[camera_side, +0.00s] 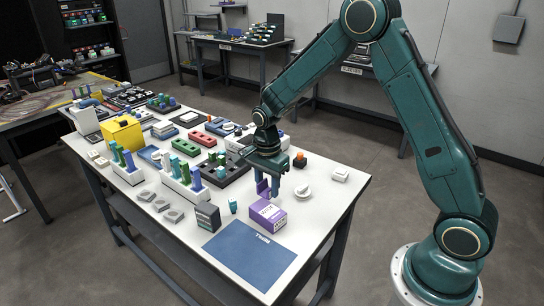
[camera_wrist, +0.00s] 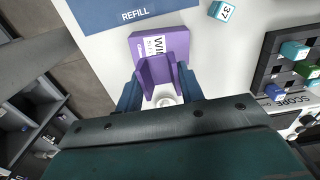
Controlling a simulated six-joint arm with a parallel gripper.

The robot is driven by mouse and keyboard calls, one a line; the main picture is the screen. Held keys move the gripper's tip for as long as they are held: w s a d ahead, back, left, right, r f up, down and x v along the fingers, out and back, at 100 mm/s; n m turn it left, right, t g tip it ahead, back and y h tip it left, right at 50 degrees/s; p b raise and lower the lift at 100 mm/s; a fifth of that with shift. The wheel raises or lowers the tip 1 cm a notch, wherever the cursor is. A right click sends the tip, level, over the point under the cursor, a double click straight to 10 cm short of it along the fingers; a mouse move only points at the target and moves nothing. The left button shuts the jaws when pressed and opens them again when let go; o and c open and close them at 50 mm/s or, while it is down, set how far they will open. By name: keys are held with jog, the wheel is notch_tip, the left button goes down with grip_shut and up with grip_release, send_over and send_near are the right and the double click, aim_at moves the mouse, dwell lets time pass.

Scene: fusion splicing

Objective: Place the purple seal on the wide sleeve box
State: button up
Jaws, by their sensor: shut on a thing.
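The wide sleeve box (camera_side: 268,214) is a purple and white carton standing on the white table, just behind the blue mat. In the wrist view its purple top with a white "WI" label (camera_wrist: 158,43) shows, partly covered. My gripper (camera_side: 267,172) is above the back side of the box, pointing down. It is shut on the purple seal (camera_side: 262,188), which hangs below the fingers. In the wrist view the seal (camera_wrist: 155,73) sits between the two fingertips and overlaps the near edge of the box. I cannot tell whether the seal touches the box.
The blue "REFILL" mat (camera_side: 250,252) lies in front of the box. A dark box (camera_side: 207,217) and a small teal piece (camera_side: 233,205) stand to its left. A white round part (camera_side: 303,191) lies to its right. Racks and trays crowd the table's left half.

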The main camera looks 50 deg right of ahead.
aim_at(267, 210)
jog(key=shift+f, duration=2.85)
jog(key=shift+f, duration=0.1)
jog(key=o, duration=1)
notch_tip(267, 210, up, 12)
